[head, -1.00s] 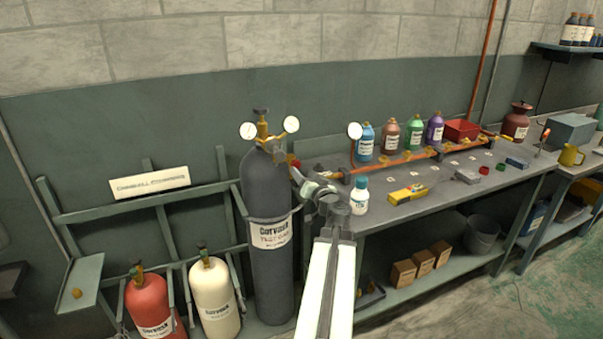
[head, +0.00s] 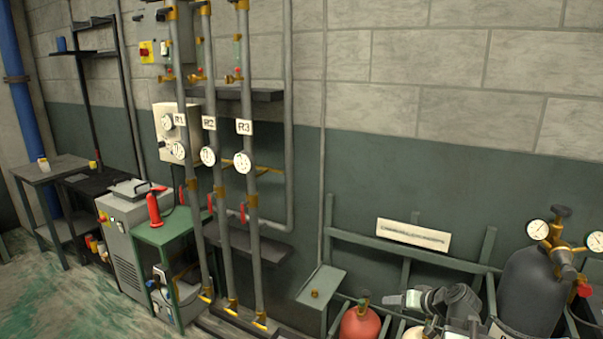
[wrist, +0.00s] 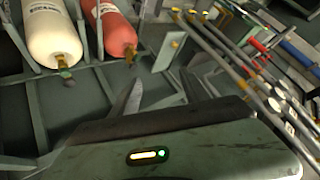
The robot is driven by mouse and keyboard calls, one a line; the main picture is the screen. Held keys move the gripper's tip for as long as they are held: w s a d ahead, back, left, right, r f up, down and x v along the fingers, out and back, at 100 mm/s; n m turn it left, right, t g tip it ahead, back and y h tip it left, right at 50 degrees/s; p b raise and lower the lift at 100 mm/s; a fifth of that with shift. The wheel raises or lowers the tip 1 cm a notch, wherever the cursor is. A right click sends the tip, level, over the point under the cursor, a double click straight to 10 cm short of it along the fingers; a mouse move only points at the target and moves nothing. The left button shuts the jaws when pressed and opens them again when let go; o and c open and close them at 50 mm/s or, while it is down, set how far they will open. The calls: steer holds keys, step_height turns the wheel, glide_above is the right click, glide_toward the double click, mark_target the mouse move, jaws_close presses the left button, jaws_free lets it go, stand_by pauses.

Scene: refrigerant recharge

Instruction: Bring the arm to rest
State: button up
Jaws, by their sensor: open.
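My gripper (head: 394,299) shows at the lower right in the head view, in front of the cylinder rack, with its jaws pointing left. In the wrist view my gripper (wrist: 160,95) has its two fingers apart with nothing between them. Part of my arm runs off the bottom edge of the head view.
A red cylinder (head: 360,324) and a grey cylinder (head: 530,295) with gauges stand near my arm. The wrist view also shows a cream cylinder (wrist: 52,35). Pipes R1 to R3 (head: 244,127) rise on the left. A green stand (head: 165,228) holds a red object.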

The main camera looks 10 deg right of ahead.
steer(key=s+a+f+n+g+h+p, duration=0.1)
steer(key=s+a+g, duration=0.3)
steer(key=a, duration=0.7)
steer(key=s+a+f+n+g+h+p, duration=0.1)
steer(key=s+a+g, duration=0.4)
steer(key=a, duration=0.7)
step_height(320, 180, down, 2)
steer(key=shift+s+n+h+p, duration=0.25)
steer(key=shift+n+h+p, duration=0.05)
steer(key=shift+h+p, duration=0.4)
